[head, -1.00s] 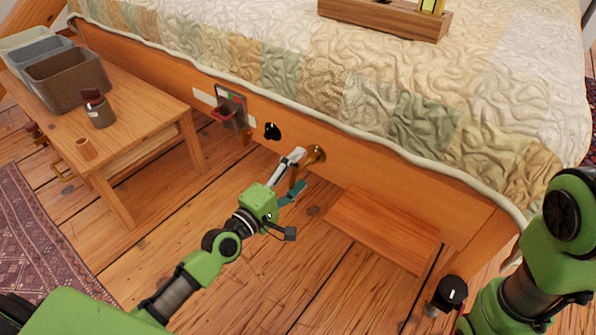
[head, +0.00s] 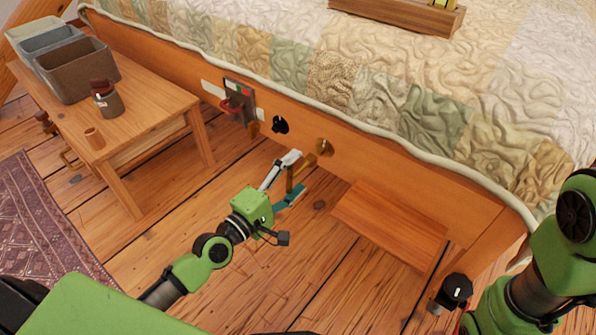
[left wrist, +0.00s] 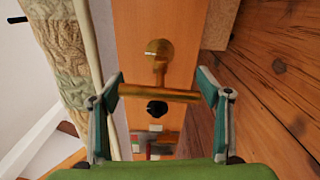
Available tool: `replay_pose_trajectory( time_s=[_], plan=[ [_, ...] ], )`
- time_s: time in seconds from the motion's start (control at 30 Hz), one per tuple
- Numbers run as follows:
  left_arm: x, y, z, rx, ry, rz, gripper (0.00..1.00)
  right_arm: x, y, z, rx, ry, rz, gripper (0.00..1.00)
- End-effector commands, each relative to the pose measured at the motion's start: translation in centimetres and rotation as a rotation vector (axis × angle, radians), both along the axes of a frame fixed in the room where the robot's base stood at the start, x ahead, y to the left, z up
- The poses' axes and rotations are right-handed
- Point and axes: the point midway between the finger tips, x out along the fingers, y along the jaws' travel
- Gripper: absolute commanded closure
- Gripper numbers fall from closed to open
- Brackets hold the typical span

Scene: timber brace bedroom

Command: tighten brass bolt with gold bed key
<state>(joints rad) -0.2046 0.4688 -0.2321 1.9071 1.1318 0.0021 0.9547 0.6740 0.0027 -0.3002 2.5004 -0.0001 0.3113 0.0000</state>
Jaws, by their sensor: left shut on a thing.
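The brass bolt (head: 325,147) is a round gold-coloured head on the side of the wooden bed rail; it also shows in the left wrist view (left wrist: 158,48). My left gripper (head: 290,176) is shut on the gold bed key (head: 299,170), just in front of and left of the bolt. In the left wrist view the key's crossbar (left wrist: 160,93) lies between the two teal fingertips, and its stem points at the bolt. In the head view the key looks a little short of the bolt; I cannot tell if its tip touches.
A black round fitting (head: 280,125) and a plate with a red hook (head: 237,103) are on the rail left of the bolt. A wooden bench (head: 140,115) with bins and a jar stands left. A low wooden step (head: 388,220) lies right. The floor between is clear.

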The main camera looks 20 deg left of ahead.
Motion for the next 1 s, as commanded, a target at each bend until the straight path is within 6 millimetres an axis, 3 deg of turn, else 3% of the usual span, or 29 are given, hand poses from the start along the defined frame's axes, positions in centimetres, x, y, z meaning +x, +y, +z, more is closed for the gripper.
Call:
replay_pose_trajectory(
  time_s=[1.0],
  plan=[
    [-4.8,1.7,0.1,-0.001,-0.002,-0.001,0.57,-0.5,0.0,-0.3,0.0,-0.016,-0.001,0.6]
  ],
)
